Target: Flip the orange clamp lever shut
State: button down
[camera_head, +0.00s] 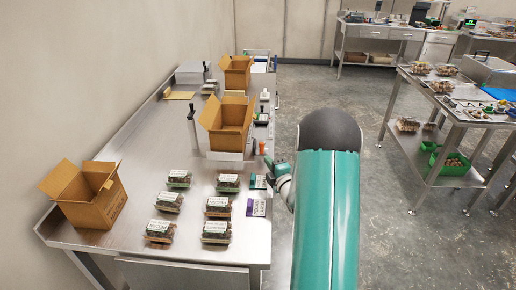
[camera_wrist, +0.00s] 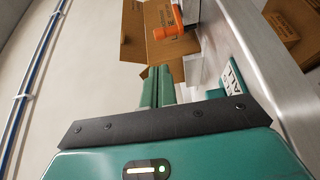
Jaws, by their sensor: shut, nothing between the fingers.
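The orange clamp lever (camera_head: 262,147) stands near the right edge of the steel table (camera_head: 150,150), right of a cardboard box. In the wrist view the lever (camera_wrist: 175,25) shows as an orange handle just beyond my fingertips. My gripper (camera_head: 268,162) is shut and empty, just nearer than the lever at the table's right edge. Its teal fingers (camera_wrist: 157,75) lie together in the wrist view. A small gap seems to part them from the lever; contact cannot be told for sure. The clamp's base is mostly hidden.
An open cardboard box (camera_head: 228,125) stands left of the lever, with another box (camera_head: 85,195) at the table's left. Several clamshell trays (camera_head: 217,206) lie at the front. A dark upright post (camera_head: 193,130) rises left of the middle box. Bare tabletop lies between the boxes.

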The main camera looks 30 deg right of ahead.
aim_at(262, 143)
jog(key=shift+w, duration=0.15)
jog(key=w, duration=0.3)
jog(key=w+d, duration=0.1)
jog(key=w, duration=0.5)
jog(key=shift+w+d+r, duration=0.1)
jog(key=shift+w+d, duration=0.15)
jog(key=shift+w, duration=0.05)
